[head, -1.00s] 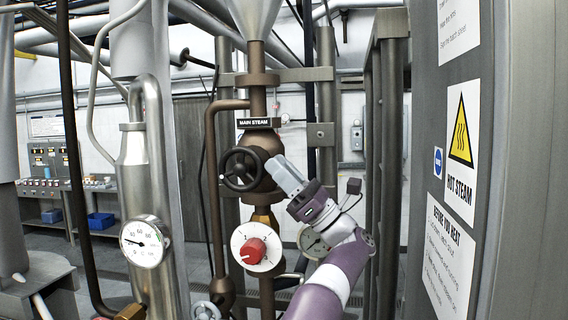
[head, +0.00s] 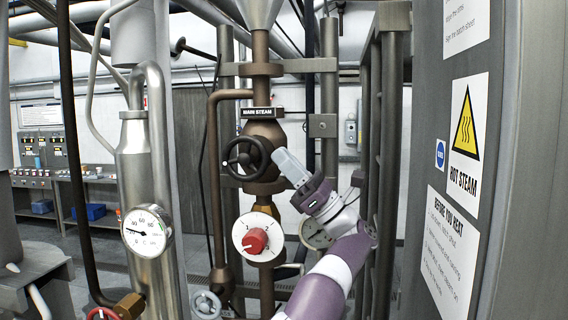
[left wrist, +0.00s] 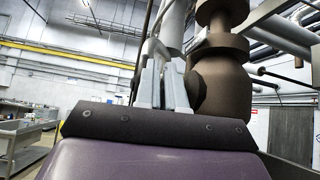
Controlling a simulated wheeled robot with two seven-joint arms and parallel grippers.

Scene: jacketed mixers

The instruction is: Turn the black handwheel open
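The black handwheel (head: 247,158) sits on the front of the brown valve body under the MAIN STEAM label (head: 262,112). My left gripper (head: 284,158) is at the wheel's right side in the head view, its pale grey fingertips overlapping or very near the rim. I cannot tell whether they touch it. In the left wrist view the two fingers (left wrist: 163,85) stand close together, with a dark rounded shape just right of them that may be the wheel. Whether the fingers are fully shut or hold the rim is unclear. My right gripper is not in view.
A red knob on a white dial (head: 256,241) is below the wheel. A grey panel with a hot steam sign (head: 466,130) stands close at right.

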